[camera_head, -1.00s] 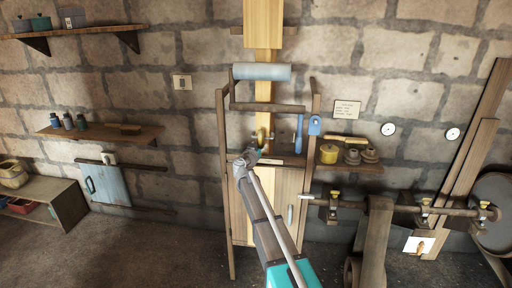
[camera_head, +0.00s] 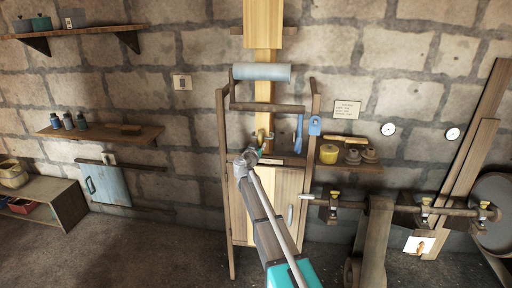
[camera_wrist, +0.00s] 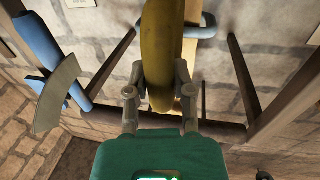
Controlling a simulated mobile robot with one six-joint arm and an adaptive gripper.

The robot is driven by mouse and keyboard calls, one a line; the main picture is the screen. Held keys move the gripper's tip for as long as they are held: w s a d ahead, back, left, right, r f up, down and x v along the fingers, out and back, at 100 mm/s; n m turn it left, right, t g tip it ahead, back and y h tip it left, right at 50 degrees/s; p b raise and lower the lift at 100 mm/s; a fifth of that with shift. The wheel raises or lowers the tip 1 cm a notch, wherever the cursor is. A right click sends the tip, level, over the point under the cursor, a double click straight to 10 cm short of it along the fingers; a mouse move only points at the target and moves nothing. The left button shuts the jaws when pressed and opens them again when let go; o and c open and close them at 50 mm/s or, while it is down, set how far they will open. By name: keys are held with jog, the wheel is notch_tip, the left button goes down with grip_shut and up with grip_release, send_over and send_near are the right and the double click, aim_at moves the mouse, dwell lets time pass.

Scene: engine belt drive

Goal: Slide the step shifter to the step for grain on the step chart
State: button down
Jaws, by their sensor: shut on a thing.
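My gripper (camera_head: 258,150) is in front of the wooden frame in the middle of the head view. It is shut on a yellow, curved piece (camera_wrist: 162,45), whose rounded lower end shows between the fingers (camera_wrist: 158,75) in the wrist view. The yellow piece also shows just above the gripper in the head view (camera_head: 261,135). I cannot tell for certain that it is the step shifter. A pale card with several lines of writing (camera_head: 347,109), possibly the step chart, is on the wall to the right; its words are too small to read.
A crossbar (camera_head: 268,107) and a grey roller (camera_head: 262,72) span the frame above my gripper. A shelf (camera_head: 350,168) with round weights and a shaft (camera_head: 400,208) are further right.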

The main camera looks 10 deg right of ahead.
jog(key=w+a, duration=0.2)
jog(key=a, duration=0.5)
jog(key=shift+w, duration=0.25)
jog(key=shift+a, duration=0.15)
jog(key=shift+c, duration=2.3)
grip_release()
jog(key=shift+a, duration=0.1)
jog(key=shift+s, duration=0.1)
jog(key=v, duration=1.1)
jog(key=shift+s, duration=0.4)
